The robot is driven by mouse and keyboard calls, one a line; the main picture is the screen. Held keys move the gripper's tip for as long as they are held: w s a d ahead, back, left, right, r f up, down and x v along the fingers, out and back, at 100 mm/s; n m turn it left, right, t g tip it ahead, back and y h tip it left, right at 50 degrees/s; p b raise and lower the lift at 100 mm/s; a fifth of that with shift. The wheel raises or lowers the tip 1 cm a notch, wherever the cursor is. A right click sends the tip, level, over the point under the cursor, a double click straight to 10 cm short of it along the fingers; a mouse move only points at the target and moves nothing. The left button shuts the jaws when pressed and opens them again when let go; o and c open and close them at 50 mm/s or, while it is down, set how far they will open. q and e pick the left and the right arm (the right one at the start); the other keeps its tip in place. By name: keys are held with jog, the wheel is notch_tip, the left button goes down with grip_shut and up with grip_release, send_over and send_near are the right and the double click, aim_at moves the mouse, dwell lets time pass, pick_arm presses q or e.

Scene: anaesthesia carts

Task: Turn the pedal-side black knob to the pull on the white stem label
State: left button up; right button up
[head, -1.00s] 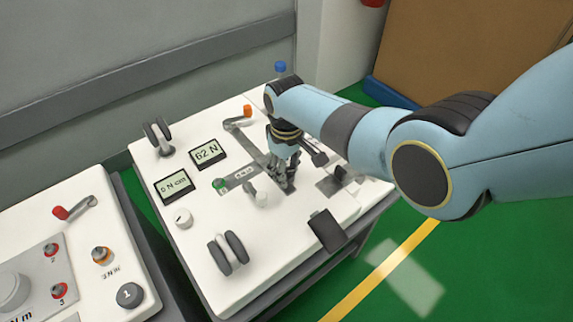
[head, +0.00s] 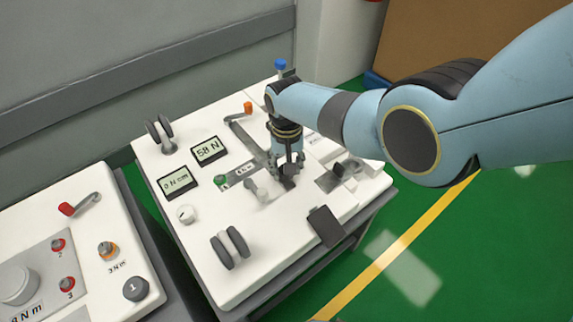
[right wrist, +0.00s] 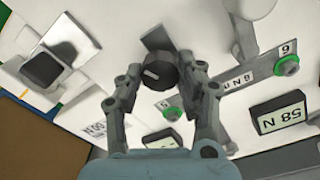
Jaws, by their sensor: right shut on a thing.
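A black round knob (right wrist: 160,72) with a short white mark sits between the fingertips of my right gripper (right wrist: 162,74) in the right wrist view. Both fingers touch its sides and the gripper is shut on it. In the head view my right gripper (head: 287,175) points down at the white cart top (head: 290,240), and its fingers hide most of the knob. A white stem (head: 258,188) stands just left of the gripper. A grey label strip (right wrist: 237,82) with upside-down print runs beside the knob; its text is too small to read surely. My left gripper is out of view.
A force display (head: 210,150) reads 58 N; another display (head: 178,182) stands left of it. A black pedal (head: 325,226) is at the right edge. A black rocker (right wrist: 43,70) sits on a grey plate. Twin grey rollers (head: 230,247) stand in front. A second cart (head: 110,222) is left.

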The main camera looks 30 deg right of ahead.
dwell(0.3)
jog(key=o, duration=1.2)
jog(key=shift+c, duration=0.2)
jog(key=shift+r, duration=0.1)
notch_tip(320, 180, up, 12)
